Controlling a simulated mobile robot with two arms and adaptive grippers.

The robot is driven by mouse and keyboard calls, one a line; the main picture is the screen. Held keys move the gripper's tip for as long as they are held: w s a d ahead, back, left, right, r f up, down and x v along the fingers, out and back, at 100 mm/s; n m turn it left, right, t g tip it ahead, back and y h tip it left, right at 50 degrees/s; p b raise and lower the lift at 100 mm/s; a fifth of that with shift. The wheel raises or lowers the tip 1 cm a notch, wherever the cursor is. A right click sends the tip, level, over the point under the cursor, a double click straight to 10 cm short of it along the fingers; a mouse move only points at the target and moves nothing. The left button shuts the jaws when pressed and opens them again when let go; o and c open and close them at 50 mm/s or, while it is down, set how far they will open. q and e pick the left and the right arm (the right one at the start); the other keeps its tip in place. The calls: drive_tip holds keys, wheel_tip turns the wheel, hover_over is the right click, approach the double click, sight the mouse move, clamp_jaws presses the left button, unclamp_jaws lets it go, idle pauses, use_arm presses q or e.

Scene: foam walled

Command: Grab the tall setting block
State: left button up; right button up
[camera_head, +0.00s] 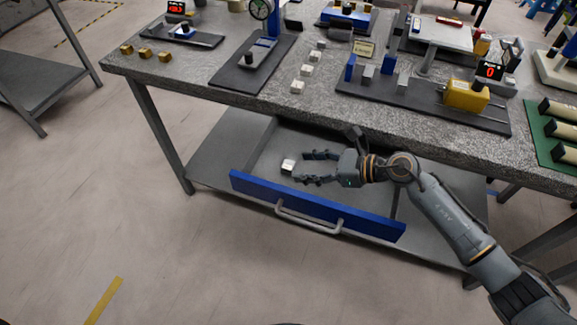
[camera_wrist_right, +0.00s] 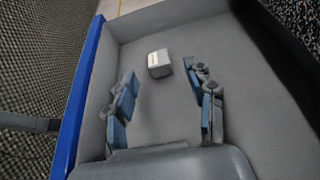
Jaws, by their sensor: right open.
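A small block with a white top (camera_head: 288,165) and grey sides lies inside an open drawer under the workbench; I take it for the setting block. It also shows in the right wrist view (camera_wrist_right: 159,63), just beyond the fingertips and slightly toward the right finger. My right gripper (camera_head: 304,168) is open and empty, reaching low into the drawer with its fingers pointing left at the block. In the right wrist view the two fingers (camera_wrist_right: 163,88) stand wide apart, with bare drawer floor between them. My left gripper is in neither view.
The drawer's blue front (camera_head: 262,196) with its grey handle stands at the near side; its walls surround the gripper. The bench top (camera_head: 225,90) overhangs behind, carrying several small blocks (camera_head: 307,70), fixtures, a yellow device (camera_head: 466,96) and a green mat (camera_head: 548,135).

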sight(293, 166)
drive_tip(key=x, duration=0.4)
drive_tip(key=shift+a, duration=0.1)
clamp_jaws()
